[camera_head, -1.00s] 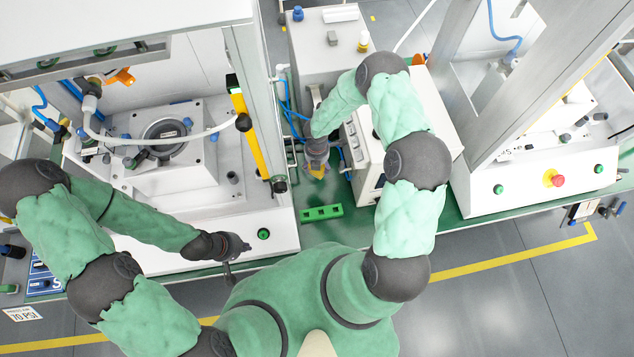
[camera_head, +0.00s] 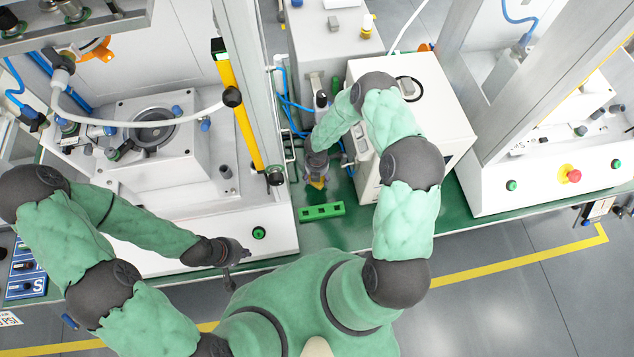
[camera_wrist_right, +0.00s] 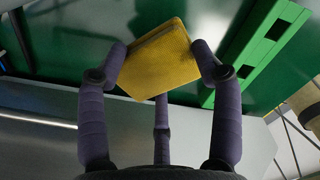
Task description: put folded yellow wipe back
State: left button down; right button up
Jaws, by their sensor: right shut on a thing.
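The folded yellow wipe (camera_wrist_right: 155,62) is held between the fingers of my right gripper (camera_wrist_right: 160,75) in the right wrist view. In the head view the wipe shows as a small yellow patch (camera_head: 318,184) below my right gripper (camera_head: 317,172), over the green bench top (camera_head: 350,228). Most of it is hidden there by the gripper. Whether the wipe touches the bench cannot be told. My left gripper (camera_head: 238,262) hangs at the front edge of the left press's white base. Its fingers are too small to read.
A green slotted block (camera_head: 321,212) lies on the bench just in front of my right gripper; it also shows in the wrist view (camera_wrist_right: 262,45). A white box (camera_head: 440,110) stands right of my right forearm. The left press frame and blue hoses (camera_head: 285,110) are close on the left.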

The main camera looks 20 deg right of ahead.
notch_tip(320, 180, down, 4)
jog(key=b, duration=0.2)
jog(key=shift+f+b, duration=0.25)
jog(key=shift+b, duration=0.05)
jog(key=shift+r, duration=0.1)
jog(key=o, duration=1.3)
jog(key=shift+o, duration=0.2)
